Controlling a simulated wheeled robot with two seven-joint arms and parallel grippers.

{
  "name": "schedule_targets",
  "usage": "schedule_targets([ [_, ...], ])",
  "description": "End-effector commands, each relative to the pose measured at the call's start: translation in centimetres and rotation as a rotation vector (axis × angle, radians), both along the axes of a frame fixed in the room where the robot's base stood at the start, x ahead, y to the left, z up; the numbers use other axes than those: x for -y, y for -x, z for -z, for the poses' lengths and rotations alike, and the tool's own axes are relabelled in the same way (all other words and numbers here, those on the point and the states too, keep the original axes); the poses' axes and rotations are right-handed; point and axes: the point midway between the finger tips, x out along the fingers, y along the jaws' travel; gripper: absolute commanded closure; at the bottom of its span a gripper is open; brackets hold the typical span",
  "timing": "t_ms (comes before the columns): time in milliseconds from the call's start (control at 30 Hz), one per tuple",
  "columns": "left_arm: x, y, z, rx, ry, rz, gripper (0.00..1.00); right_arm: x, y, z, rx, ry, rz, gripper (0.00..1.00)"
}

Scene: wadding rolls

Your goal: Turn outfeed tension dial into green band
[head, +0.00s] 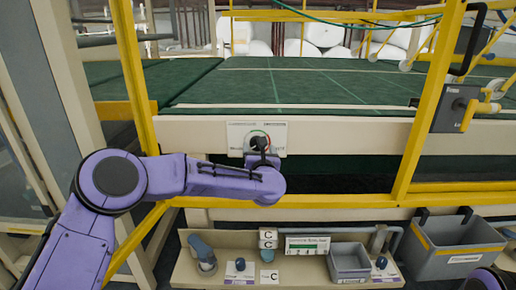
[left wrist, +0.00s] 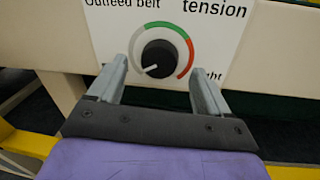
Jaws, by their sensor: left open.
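The outfeed tension dial (head: 258,141) is a black round knob on a white plate on the conveyor's front beam. In the left wrist view the knob (left wrist: 160,57) has a white pointer mark aimed down and left, outside the green band (left wrist: 173,29). The band arc is pale on the left, green at the upper right and red on the right. My left gripper (head: 263,150) is in front of the plate, partly covering it. In the left wrist view its open fingers (left wrist: 159,73) stand either side of the knob's lower part, with gaps visible. My right gripper is not in view.
Yellow posts and rails (head: 420,110) frame the dial on both sides and below. A green conveyor belt (head: 300,83) lies behind.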

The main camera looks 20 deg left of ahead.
Motion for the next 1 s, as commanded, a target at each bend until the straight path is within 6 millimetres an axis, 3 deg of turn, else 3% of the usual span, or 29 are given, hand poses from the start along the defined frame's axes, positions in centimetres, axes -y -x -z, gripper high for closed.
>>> schedule_targets([
  [200, -1.1, -2.8, 0.1, -0.002, -0.002, 0.001, 0.22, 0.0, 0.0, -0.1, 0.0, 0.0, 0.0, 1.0],
  [500, -1.3, -3.1, 0.1, -0.003, -0.003, 0.002, 0.22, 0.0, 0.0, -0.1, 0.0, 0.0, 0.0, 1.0],
  [700, -1.3, -3.1, 0.1, -0.003, -0.004, 0.002, 0.78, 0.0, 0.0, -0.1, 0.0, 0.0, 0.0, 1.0],
  [1000, -1.3, -3.1, 0.2, -0.011, -0.031, 0.001, 0.77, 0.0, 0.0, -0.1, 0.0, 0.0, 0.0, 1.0],
])
